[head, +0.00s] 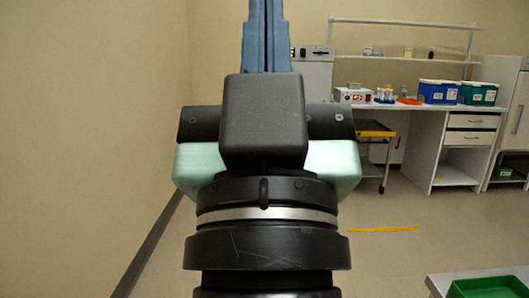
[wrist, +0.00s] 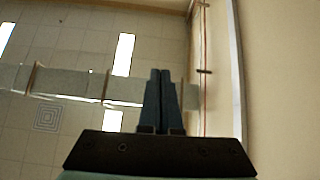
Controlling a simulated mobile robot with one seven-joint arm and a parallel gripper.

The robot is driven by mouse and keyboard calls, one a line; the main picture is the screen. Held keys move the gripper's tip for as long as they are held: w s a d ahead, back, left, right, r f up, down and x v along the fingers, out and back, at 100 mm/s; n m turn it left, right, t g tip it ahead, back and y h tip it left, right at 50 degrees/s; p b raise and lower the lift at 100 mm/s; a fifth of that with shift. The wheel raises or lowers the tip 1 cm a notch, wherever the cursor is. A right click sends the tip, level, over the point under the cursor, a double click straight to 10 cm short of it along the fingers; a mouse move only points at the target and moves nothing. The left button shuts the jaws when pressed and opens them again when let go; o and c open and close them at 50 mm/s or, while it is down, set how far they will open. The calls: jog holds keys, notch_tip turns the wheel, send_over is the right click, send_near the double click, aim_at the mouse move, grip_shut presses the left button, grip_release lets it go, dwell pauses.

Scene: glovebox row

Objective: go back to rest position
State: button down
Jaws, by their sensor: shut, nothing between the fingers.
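My gripper (head: 266,12) rises in the middle of the head view, large and close, with its blue fingers pointing up and cut off by the top edge. The fingers lie together with nothing between them. In the wrist view my gripper (wrist: 160,76) also shows shut and empty, pointing at the ceiling (wrist: 75,40). No object of the task is near it.
A white bench (head: 455,122) at the back right carries a blue box (head: 437,92), a green box (head: 478,94) and small items. A white surface with a green tray (head: 488,287) is at lower right. A plain wall (head: 85,120) is at left.

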notch_tip(320, 180, up, 24)
jog(key=s+p, duration=0.1)
jog(key=p, duration=2.2)
jog(key=shift+s+r+t+p, duration=0.2)
jog(key=shift+s+t+p, duration=0.1)
jog(key=shift+s+p, duration=0.05)
jog(key=shift+a, duration=0.15)
